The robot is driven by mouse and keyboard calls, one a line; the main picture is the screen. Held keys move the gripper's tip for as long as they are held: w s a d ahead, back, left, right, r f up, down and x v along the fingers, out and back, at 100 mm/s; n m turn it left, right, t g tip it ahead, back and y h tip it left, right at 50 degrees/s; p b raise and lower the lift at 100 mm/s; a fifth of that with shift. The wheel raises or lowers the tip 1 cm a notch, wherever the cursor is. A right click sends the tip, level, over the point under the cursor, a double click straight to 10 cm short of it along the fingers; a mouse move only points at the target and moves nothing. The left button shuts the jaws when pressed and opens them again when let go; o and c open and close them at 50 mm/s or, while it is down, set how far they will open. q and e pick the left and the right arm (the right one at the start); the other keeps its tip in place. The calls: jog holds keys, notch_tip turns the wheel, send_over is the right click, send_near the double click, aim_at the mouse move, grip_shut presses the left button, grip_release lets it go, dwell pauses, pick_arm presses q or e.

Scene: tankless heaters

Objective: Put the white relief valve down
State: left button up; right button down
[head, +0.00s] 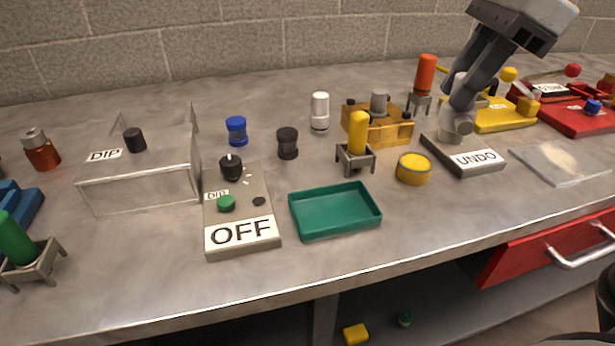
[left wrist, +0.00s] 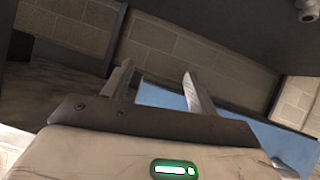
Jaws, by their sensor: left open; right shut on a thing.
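My right gripper (head: 461,108) reaches down from the top right in the head view. It is shut on a pale white cylindrical piece with a wider base, which I take for the white relief valve (head: 456,128). The fingers hide part of it. Another white cylinder (head: 320,111) stands upright farther left. My left gripper (left wrist: 158,88) is open and empty in the left wrist view, and is outside the head view.
A green tray (head: 334,231) and OFF panel (head: 242,236) are nearer the front. A clear flat pad (head: 536,175) lies right.

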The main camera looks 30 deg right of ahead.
jog(key=w+a+f, duration=0.2)
jog(key=a+f, duration=0.2)
jog(key=w+a+f+p, duration=0.1)
jog(key=w+a+f, duration=0.1)
jog(key=a+f, duration=0.2)
jog(key=w+a+f+p, duration=0.1)
jog(key=w+a+f, duration=0.1)
jog(key=a+f, duration=0.2)
jog(key=shift+w+f, duration=0.2)
jog(key=shift+f, duration=0.2)
jog(key=c, duration=1)
grip_release()
pick_arm(q)
jog(key=shift+s+r, duration=0.15)
jog(key=shift+r, duration=0.45)
pick_arm(e)
jog(key=shift+o, duration=0.2)
pick_arm(q)
jog(key=shift+a+r+p, duration=0.15)
jog(key=shift+p, duration=0.7)
pick_arm(e)
jog(key=v, duration=1.2)
pick_arm(q)
jog(key=shift+r, duration=0.1)
